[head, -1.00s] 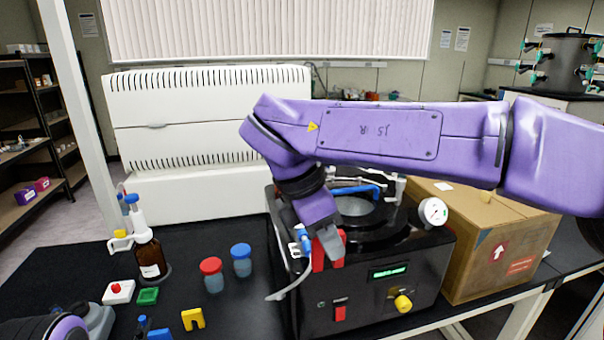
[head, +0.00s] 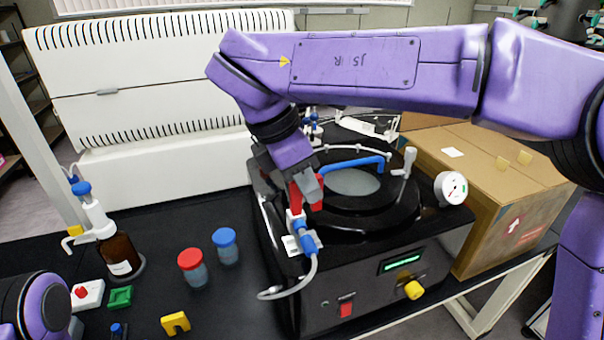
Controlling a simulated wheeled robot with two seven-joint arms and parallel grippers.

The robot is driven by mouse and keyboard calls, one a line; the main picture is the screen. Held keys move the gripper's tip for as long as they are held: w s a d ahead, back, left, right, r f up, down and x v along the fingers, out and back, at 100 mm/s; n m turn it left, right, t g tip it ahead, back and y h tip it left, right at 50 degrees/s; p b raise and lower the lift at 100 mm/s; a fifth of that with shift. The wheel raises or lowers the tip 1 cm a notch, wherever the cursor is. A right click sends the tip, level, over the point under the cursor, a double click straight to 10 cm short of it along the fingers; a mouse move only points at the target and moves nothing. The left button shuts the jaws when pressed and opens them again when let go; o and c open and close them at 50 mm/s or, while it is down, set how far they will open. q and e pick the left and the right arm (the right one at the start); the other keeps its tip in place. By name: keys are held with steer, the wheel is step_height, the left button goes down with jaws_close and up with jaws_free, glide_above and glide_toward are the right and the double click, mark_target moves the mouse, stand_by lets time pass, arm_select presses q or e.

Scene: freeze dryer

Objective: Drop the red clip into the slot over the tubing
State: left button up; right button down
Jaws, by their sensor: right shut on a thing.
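My right gripper (head: 307,188) points down over the front left of the black freeze dryer and is shut on the red clip (head: 315,203). The clip is partly hidden by the fingers. Just below it is a white holder (head: 291,245) with a blue fitting (head: 309,244), from which clear tubing (head: 306,275) hangs and curls to the left. The clip's lower end is close to the top of the holder; I cannot tell whether they touch. The slot itself is not clearly seen. Of my left arm only a purple link shows at the lower left.
The freeze dryer (head: 395,285) has a round lid with a blue handle (head: 345,163) and a gauge (head: 451,188). A cardboard box (head: 490,200) stands to its right. Red-capped (head: 192,270) and blue-capped (head: 227,247) jars, a brown bottle (head: 119,257) and a yellow piece (head: 175,323) stand left.

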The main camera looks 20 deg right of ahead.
steer(key=b, duration=0.2)
glide_above(303, 231)
steer(key=f, duration=0.4)
steer(key=shift+w+f, duration=0.4)
steer(key=shift+s+f+b, duration=0.15)
steer(key=shift+f+b, duration=0.1)
steer(key=shift+b, duration=0.25)
steer(key=shift+s, duration=0.45)
steer(key=shift+w+f, duration=0.1)
steer(key=shift+w, duration=0.2)
arm_select(q)
steer(key=f, duration=0.4)
steer(key=shift+w+f, duration=0.1)
steer(key=shift+w, duration=0.3)
steer(key=shift+f+b, duration=0.15)
steer(key=shift+b, duration=0.25)
arm_select(e)
steer(key=shift+s, duration=0.2)
arm_select(q)
steer(key=shift+f+b, duration=0.3)
arm_select(e)
steer(key=shift+w, duration=0.1)
arm_select(q)
steer(key=shift+f+b, duration=1.7)
steer(key=shift+f, duration=0.05)
arm_select(e)
steer(key=shift+f, duration=1.55)
